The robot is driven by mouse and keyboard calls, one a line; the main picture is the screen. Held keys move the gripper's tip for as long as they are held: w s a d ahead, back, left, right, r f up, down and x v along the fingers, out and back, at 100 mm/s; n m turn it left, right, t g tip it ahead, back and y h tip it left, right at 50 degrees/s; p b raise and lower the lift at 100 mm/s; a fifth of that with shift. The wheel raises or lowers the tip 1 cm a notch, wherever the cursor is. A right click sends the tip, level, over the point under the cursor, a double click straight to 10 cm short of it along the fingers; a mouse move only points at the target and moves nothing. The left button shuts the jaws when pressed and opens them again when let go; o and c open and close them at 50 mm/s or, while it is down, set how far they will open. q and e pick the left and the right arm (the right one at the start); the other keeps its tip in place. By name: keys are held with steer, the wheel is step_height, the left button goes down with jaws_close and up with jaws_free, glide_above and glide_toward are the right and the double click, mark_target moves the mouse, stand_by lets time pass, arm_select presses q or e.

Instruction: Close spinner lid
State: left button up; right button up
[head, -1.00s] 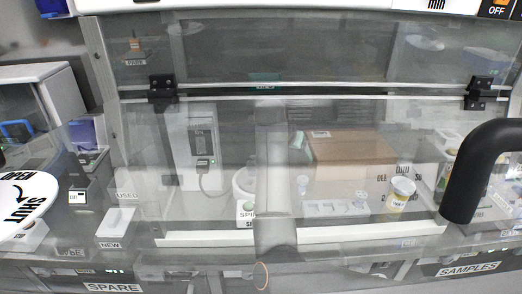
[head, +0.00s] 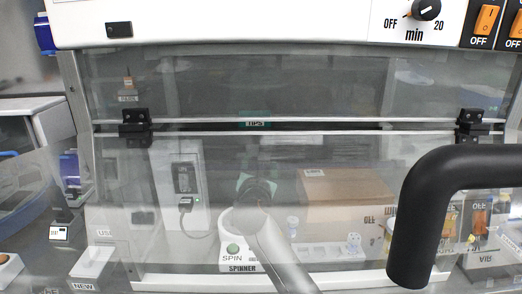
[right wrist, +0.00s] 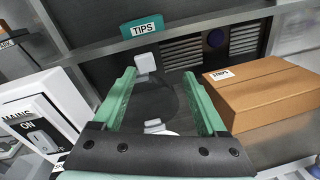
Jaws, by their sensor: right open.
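The spinner (head: 232,255) is a small white unit with a green SPIN button and a SPINNER label, behind the clear front panel in the head view. My right gripper (head: 257,188) is above it, with my pale arm in front partly hiding the spinner. In the right wrist view my right gripper (right wrist: 160,80) is open, its green fingers spread. A dark see-through round lid (right wrist: 160,98) appears between the fingers with a white tab (right wrist: 145,62) at its far edge; it looks raised. I cannot tell whether the fingers touch it. My left gripper is not in view.
A cardboard box (head: 345,198) stands right of the spinner, and a white switch box (head: 182,185) stands left. A white rack (head: 330,252) is in front of the cardboard box. A thick black curved bar (head: 410,225) crosses the right foreground. The clear panel has hinges on top.

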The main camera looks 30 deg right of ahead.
steer(key=w+d+n, duration=0.1)
steer(key=w, duration=0.2)
steer(key=w+d+n+b, duration=0.1)
steer(key=w+n, duration=0.1)
steer(key=w, duration=0.2)
steer(key=w+d+n+t+y, duration=0.1)
steer(key=w, duration=0.3)
steer(key=shift+w+f+n+b, duration=0.1)
steer(key=shift+f+n+b, duration=0.2)
steer(key=shift+f, duration=0.05)
steer(key=shift+d, duration=0.1)
jaws_close()
stand_by(0.5)
stand_by(0.9)
